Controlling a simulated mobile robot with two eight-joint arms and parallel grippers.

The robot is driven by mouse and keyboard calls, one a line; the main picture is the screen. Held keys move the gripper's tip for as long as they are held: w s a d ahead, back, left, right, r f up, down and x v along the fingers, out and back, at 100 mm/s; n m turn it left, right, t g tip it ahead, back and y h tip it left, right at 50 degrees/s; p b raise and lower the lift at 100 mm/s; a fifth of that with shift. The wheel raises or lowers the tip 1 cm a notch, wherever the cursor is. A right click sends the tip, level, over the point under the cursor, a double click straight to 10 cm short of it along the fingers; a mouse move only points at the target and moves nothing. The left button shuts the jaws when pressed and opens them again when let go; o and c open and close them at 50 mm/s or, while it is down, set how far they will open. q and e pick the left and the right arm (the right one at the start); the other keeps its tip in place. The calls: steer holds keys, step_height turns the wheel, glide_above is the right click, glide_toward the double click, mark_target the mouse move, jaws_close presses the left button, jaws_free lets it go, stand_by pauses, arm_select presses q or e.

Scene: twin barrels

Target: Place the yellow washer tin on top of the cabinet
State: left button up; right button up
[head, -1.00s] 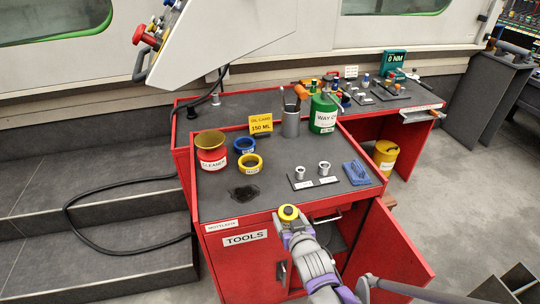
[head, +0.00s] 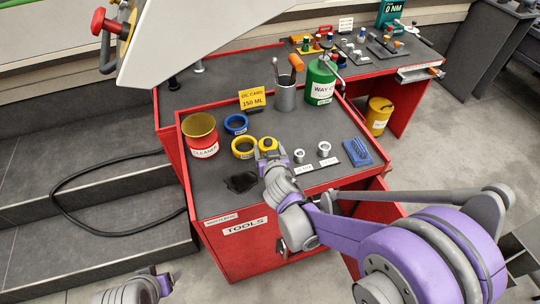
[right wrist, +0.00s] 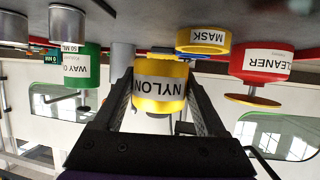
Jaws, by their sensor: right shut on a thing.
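The tin is over the dark top of the red cabinet (head: 215,180), just right of the yellow tape roll (head: 244,147). I cannot tell whether it touches the top. The right wrist view is upside down. My left gripper (head: 163,284) is low at the bottom left, apart from the cabinet; its fingers are not clear.
A red cleaner can (head: 203,145), a blue tape roll (head: 236,124), a tool cup (head: 286,97) and a green can (head: 320,82) stand on the cabinet. Two small metal canisters (head: 324,149) and a blue pad (head: 358,151) are at the right. A dark stain (head: 241,182) marks the front left.

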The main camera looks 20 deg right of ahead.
steer(key=shift+f, duration=0.5)
steer(key=shift+f+b, duration=0.45)
steer(key=shift+f, duration=1.5)
steer(key=shift+f, duration=0.15)
